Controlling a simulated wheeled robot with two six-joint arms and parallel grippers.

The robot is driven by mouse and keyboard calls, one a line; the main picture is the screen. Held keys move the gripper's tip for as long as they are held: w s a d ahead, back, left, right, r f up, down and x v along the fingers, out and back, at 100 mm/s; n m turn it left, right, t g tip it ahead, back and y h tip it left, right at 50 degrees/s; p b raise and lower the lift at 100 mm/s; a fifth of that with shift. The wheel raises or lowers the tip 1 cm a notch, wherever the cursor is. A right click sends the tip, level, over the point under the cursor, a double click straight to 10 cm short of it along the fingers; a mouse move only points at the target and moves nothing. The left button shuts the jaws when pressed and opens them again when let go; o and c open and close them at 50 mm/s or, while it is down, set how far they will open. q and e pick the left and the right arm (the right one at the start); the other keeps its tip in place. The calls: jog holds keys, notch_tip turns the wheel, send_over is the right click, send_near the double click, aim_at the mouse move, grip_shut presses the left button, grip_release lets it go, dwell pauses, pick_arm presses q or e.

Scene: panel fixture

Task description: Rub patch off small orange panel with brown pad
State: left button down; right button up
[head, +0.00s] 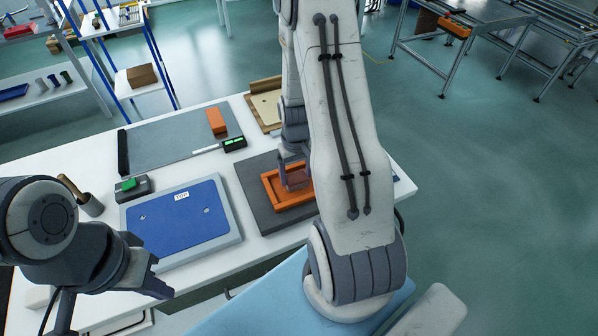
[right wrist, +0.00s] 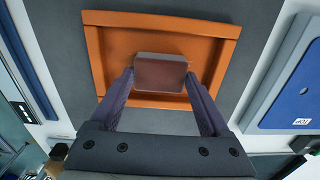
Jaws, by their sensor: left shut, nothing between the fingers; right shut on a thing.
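The small orange panel (head: 270,194) has a raised rim and lies on a dark grey mat (head: 247,182) on the white table; it fills the upper middle of the right wrist view (right wrist: 113,60). My right gripper (head: 294,178) is over the panel, shut on the brown pad (right wrist: 160,72). The pad is over the panel's inner face; I cannot tell whether it touches. I see no patch on the bare orange that shows; the part under the pad and fingers is hidden. My left gripper (head: 163,289) is shut and empty at the table's near left.
A blue panel (head: 180,222) marked TOP lies left of the mat. Behind are a grey mat (head: 165,142) with an orange block (head: 216,121), a small black box with a green top (head: 132,186) and a wooden tray (head: 264,104).

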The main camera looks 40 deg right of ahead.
jog(key=shift+a, duration=0.4)
jog(key=shift+w+a, duration=0.1)
jog(key=shift+w+a, duration=0.1)
jog(key=shift+a, duration=0.4)
jog(key=shift+a, duration=0.1)
jog(key=shift+w+a, duration=0.15)
jog(key=shift+a, duration=0.35)
jog(key=shift+d+p, duration=0.35)
jog(key=shift+d, duration=0.35)
jog(key=shift+d, duration=0.1)
